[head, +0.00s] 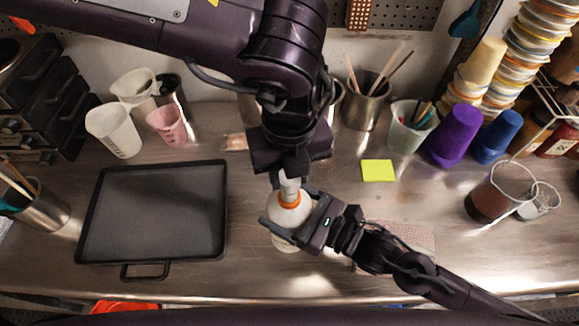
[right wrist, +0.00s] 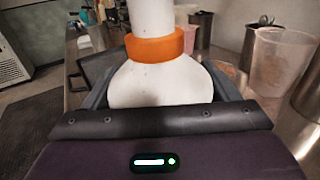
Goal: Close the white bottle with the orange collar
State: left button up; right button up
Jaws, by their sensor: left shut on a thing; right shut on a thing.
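The white bottle (head: 287,214) stands at the front middle of the steel bench, with its orange collar (head: 289,200) near the top. In the right wrist view its rounded white shoulder (right wrist: 165,85) and the orange collar (right wrist: 155,46) show close up. My right gripper (head: 292,226) is shut around the bottle's body from the right. My left gripper (head: 288,177) is directly above and shut on a white cap (head: 289,189) in line with the collar. In the right wrist view the white part (right wrist: 152,15) meets the collar. Whether the cap is seated or threaded cannot be told.
A black tray (head: 150,215) lies to the left. White cups (head: 113,130) and a pink cup (head: 168,125) stand behind it. A yellow note (head: 378,170), a tool pot (head: 366,102), purple cup (head: 455,134) and blue cup (head: 496,137) are at the right. A glass beaker (head: 498,192) stands far right.

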aim_at(289, 215)
dwell(0.3)
pick_arm(q)
jog(key=shift+f, duration=0.85)
jog(key=shift+f, duration=0.55)
